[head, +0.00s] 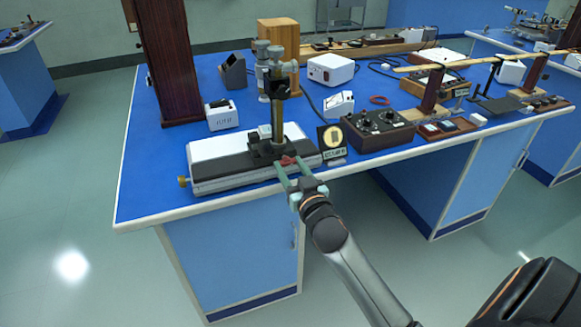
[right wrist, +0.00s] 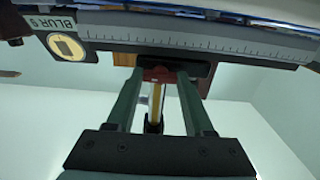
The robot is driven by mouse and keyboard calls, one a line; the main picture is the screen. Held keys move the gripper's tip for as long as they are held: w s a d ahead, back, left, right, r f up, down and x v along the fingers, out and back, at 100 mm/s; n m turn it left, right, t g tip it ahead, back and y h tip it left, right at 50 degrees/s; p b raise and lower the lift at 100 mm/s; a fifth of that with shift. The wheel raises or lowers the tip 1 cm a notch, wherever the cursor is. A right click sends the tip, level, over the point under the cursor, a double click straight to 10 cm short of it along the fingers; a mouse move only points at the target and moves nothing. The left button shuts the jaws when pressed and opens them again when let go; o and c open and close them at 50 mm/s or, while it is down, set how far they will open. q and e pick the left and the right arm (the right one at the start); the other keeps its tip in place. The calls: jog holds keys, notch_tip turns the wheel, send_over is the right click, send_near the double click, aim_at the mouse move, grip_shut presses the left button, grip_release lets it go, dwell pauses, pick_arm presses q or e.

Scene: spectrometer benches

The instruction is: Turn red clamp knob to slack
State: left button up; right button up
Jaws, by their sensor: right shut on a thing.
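The red clamp knob (head: 288,160) is at the front of a black carriage (head: 262,150) on a white-and-black instrument base (head: 232,180) near the bench's front edge. It also shows in the right wrist view (right wrist: 157,74), under a black part of the carriage. My right gripper (head: 287,170) reaches in from the front, and its two greenish fingers are shut on the red knob, one on each side. In the right wrist view the gripper (right wrist: 157,88) has its fingertips at the knob's edges. How far the knob is turned cannot be told. My left gripper is not in view.
A metal post (head: 277,125) rises from the carriage. A black sign (head: 332,140) and a brown box with dials (head: 376,131) stand to the right. A tall dark wooden column (head: 168,70) and a small white box (head: 221,115) stand behind. Floor in front is free.

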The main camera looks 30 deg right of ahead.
grip_shut()
